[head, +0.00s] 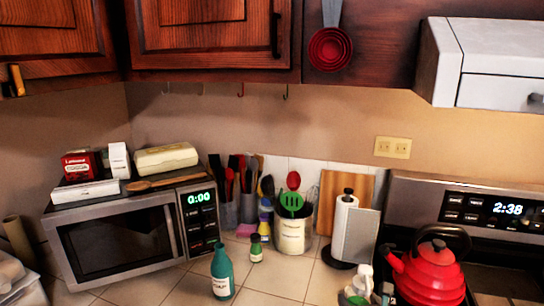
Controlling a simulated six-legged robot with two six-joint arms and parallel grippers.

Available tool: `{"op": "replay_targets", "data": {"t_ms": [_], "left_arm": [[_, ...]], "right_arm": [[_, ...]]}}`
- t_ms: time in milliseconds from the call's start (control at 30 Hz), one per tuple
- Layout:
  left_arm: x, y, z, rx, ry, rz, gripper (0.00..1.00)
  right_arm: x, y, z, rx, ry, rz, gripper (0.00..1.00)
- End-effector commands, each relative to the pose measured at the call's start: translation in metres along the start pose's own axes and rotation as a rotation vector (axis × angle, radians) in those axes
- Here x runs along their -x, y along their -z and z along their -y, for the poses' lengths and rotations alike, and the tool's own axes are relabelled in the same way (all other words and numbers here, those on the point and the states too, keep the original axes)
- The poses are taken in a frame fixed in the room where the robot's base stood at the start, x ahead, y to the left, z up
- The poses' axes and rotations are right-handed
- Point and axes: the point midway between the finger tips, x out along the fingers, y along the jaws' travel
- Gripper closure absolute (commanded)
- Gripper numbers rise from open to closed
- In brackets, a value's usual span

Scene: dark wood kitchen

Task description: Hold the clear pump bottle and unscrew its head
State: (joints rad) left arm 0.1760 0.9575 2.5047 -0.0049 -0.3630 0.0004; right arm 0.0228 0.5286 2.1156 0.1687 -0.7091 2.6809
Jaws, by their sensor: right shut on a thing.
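The clear pump bottle (357,299) is at the bottom edge of the head view, left of the red kettle. Its white pump head (363,277) shows, with a bit of green below it. The lower part of the bottle is cut off by the frame. My right gripper (374,291) is at the bottle, low in the view, and shut on it. My left gripper does not show.
A teal bottle (221,273) and a small green bottle (256,248) stand on the tiled counter (285,278). A red kettle (430,274) sits on the stove at the right. Behind are a utensil crock (291,235), a paper towel holder (346,220) and a microwave (115,245).

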Motion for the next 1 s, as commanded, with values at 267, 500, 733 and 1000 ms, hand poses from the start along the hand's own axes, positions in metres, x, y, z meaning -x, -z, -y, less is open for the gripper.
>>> {"op": "replay_targets", "data": {"t_ms": [267,500,733,1000], "left_arm": [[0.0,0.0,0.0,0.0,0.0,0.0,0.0],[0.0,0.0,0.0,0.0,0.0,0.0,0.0],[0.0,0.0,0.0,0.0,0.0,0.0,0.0],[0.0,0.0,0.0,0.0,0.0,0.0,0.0]], "right_arm": [[0.047,0.043,-0.01,0.016,-0.037,0.003,0.8],[0.052,0.034,-0.017,0.005,-0.009,0.005,0.8],[0.053,0.033,-0.022,0.002,-0.001,0.004,0.8],[0.07,0.021,-0.087,0.009,-0.017,0.008,0.8]]}}
